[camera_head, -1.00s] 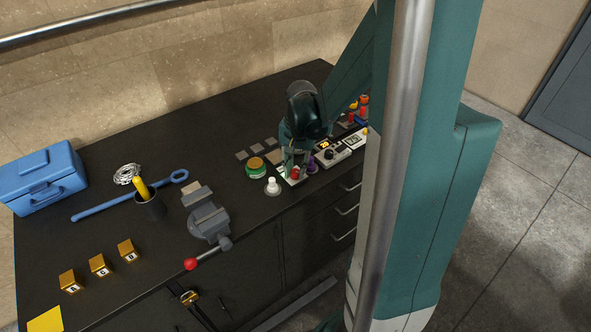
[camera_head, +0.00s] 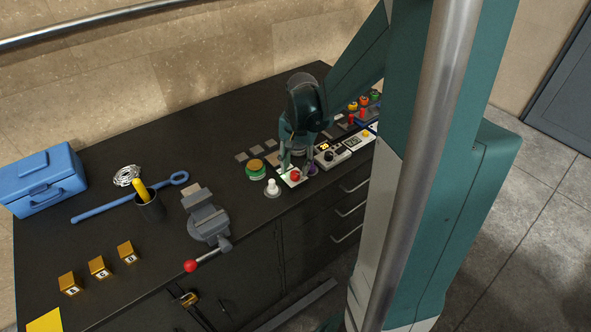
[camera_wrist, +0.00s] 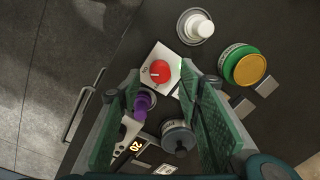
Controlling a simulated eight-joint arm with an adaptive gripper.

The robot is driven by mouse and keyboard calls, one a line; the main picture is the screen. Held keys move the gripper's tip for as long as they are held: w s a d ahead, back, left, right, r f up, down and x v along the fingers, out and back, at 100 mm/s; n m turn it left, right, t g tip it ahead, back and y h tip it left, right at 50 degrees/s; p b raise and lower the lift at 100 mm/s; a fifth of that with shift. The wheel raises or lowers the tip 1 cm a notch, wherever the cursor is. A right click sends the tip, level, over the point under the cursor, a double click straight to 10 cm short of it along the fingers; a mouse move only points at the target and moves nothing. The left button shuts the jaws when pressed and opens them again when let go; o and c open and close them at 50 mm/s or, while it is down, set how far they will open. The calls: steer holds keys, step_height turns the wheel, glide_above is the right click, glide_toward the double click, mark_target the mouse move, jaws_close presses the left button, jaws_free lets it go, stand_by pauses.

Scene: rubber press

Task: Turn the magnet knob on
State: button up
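A round red knob (camera_wrist: 160,71) with a white mark sits on a white square plate (camera_wrist: 152,56) with small lettering at its left in the wrist view. I take it to be the magnet knob; the lettering is too small to read surely. In the head view the red knob (camera_head: 295,175) is near the bench's front edge. My gripper (camera_head: 297,166) points down over it.
A white knob (camera_wrist: 203,28) and a green jar with a yellow lid (camera_wrist: 249,68) stand close by. A purple knob (camera_wrist: 143,102) and a dark cylinder (camera_wrist: 178,137) lie between the fingers' lengths. A vise (camera_head: 208,222) is farther left on the bench.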

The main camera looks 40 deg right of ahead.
mark_target(297, 174)
step_height(297, 174, up, 9)
steer(key=shift+s+d, duration=0.15)
steer(key=shift+s, duration=0.1)
stand_by(0.3)
steer(key=shift+r, duration=0.1)
stand_by(0.5)
steer(key=s+a+r+n+t, duration=0.3)
steer(key=s+a+r+n, duration=0.1)
steer(key=a, duration=0.8)
steer(key=s+a+r+n+t, duration=0.3)
steer(key=s+a+n, duration=0.4)
steer(key=a, duration=0.5)
steer(key=shift+s+r+t, duration=0.3)
steer(key=shift+s+r, duration=0.15)
steer(key=shift+s, duration=0.2)
steer(key=shift+f, duration=0.15)
stand_by(0.7)
step_height(297, 174, down, 16)
steer(key=b, duration=1.5)
steer(key=shift+r+b, duration=0.25)
steer(key=shift+b, duration=0.1)
